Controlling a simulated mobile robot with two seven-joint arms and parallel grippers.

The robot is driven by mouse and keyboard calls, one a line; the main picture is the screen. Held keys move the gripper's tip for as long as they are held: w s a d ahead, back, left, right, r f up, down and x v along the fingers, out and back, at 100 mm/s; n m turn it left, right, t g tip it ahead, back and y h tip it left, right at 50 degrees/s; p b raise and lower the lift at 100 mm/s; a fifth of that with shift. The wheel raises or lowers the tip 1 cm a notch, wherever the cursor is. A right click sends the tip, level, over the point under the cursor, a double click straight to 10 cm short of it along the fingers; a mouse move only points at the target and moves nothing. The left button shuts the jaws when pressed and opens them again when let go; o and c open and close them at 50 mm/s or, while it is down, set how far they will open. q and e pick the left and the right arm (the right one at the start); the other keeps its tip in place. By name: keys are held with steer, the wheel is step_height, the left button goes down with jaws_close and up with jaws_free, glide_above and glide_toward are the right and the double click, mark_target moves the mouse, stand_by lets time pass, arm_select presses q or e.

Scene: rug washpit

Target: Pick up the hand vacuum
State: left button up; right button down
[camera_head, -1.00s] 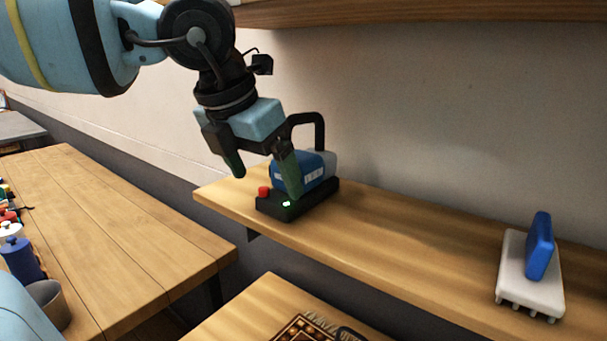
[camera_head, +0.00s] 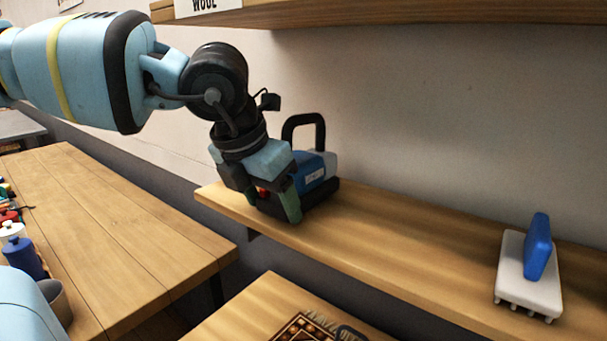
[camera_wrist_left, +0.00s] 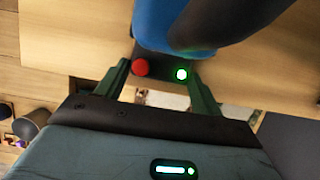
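The hand vacuum (camera_head: 313,172) has a blue and grey body with a black loop handle. It sits on a black base on the wooden wall shelf. My left gripper (camera_head: 272,203) is at the base's left end, fingers pointing down and apart, partly hiding the base and vacuum. In the left wrist view, the base's red button (camera_wrist_left: 140,66) and green light (camera_wrist_left: 181,74) show between the open fingers, with the blue vacuum body (camera_wrist_left: 160,28) just beyond. I cannot tell whether the fingers touch the base. My right gripper is not in view.
A white block with a blue grip (camera_head: 530,285) stands at the shelf's right; the shelf (camera_head: 400,240) between is clear. An upper shelf (camera_head: 400,12) overhangs. A wooden table (camera_head: 120,225) at left holds bottles and a grey cup. A patterned rug piece (camera_head: 305,328) lies below.

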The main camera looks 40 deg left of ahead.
arm_select(q)
steer(key=c, duration=0.9)
steer(key=shift+r, duration=0.1)
steer(key=shift+w+r, duration=0.1)
steer(key=shift+r, duration=0.1)
step_height(320, 180, up, 3)
steer(key=shift+r, duration=0.15)
steer(key=s, duration=0.5)
steer(key=s+d+b, duration=0.1)
steer(key=s, duration=0.4)
steer(key=s+r, duration=0.1)
steer(key=s, duration=0.5)
steer(key=shift+d+r+b, duration=0.1)
steer(key=shift+d+b, duration=0.25)
steer(key=shift+d, duration=0.05)
